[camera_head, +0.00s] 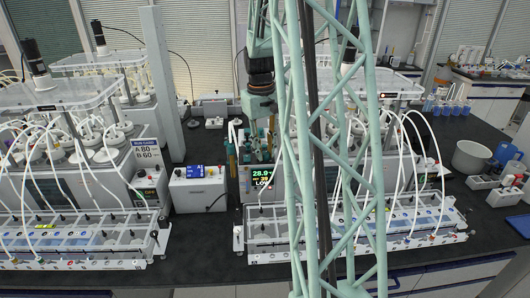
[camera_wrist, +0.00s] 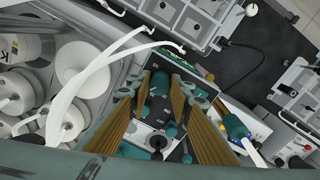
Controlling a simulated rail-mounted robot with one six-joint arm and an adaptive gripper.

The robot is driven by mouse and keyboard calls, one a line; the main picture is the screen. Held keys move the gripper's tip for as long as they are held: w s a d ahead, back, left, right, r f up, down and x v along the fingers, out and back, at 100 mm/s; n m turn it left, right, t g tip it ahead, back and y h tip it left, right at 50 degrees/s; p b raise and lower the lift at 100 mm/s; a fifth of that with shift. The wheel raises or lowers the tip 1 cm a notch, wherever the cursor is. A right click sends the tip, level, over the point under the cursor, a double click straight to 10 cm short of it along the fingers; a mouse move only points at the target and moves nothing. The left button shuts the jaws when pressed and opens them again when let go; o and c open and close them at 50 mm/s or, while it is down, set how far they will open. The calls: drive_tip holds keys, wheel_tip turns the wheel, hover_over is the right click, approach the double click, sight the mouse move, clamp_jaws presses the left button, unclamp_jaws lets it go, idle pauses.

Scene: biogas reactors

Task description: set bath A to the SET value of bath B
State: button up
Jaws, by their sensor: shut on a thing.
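My gripper (camera_head: 245,155) points down at the controller of the right-hand bath, just behind its display (camera_head: 262,178). The display shows 28.9 in green, a smaller orange line that seems to read 35, and LOW. In the wrist view my gripper (camera_wrist: 160,86) has its brown-padded fingers on either side of a dark knob (camera_wrist: 160,82) on the control panel. The fingers are shut on this knob, though the contact is partly hidden. I cannot tell which bath is A or B.
A run card (camera_head: 146,154) reads A 80, B 60. White tubes (camera_wrist: 85,85) and reactors crowd the gripper's left in the wrist view.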

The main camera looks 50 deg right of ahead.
idle(0.4)
drive_tip(key=o, duration=0.8)
drive_tip(key=shift+o, duration=0.2)
drive_tip(key=shift+r, duration=0.15)
wheel_tip(320, 180, up, 12)
drive_tip(key=shift+w+a, duration=0.15)
drive_tip(key=shift+a, duration=0.15)
idle(0.5)
